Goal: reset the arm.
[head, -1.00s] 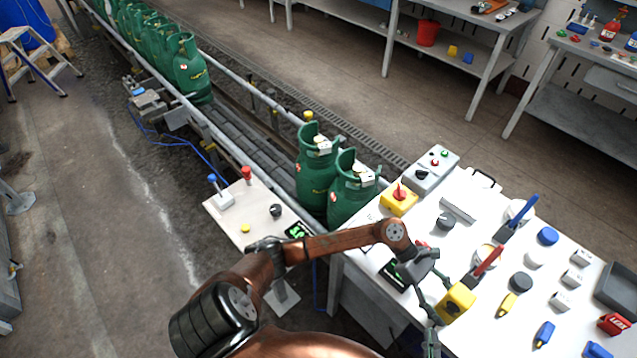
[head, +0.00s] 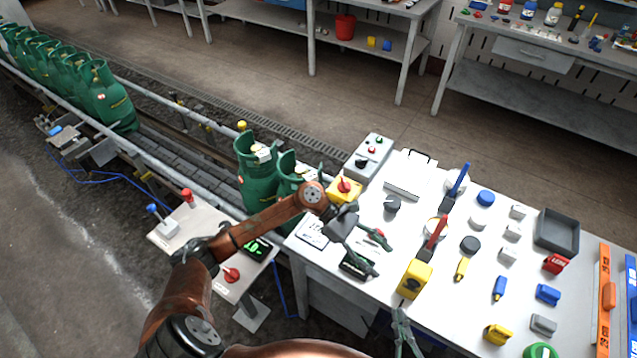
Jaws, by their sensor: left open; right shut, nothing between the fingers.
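My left arm comes in from the lower left and bends down over the white worktable (head: 415,215). My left gripper (head: 381,260) is open and empty above the table's near-left part, beside a yellow box (head: 415,279). My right gripper (head: 400,318) shows only in part at the bottom edge, below the yellow box. It is shut with nothing seen in it; the rest of the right arm is out of view.
Two green cylinders (head: 258,174) stand on the conveyor behind my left arm, with several more (head: 108,99) at far left. A control stand (head: 205,225) with levers is left of the table. Tools, caps and a grey tray (head: 557,231) occupy the tabletop.

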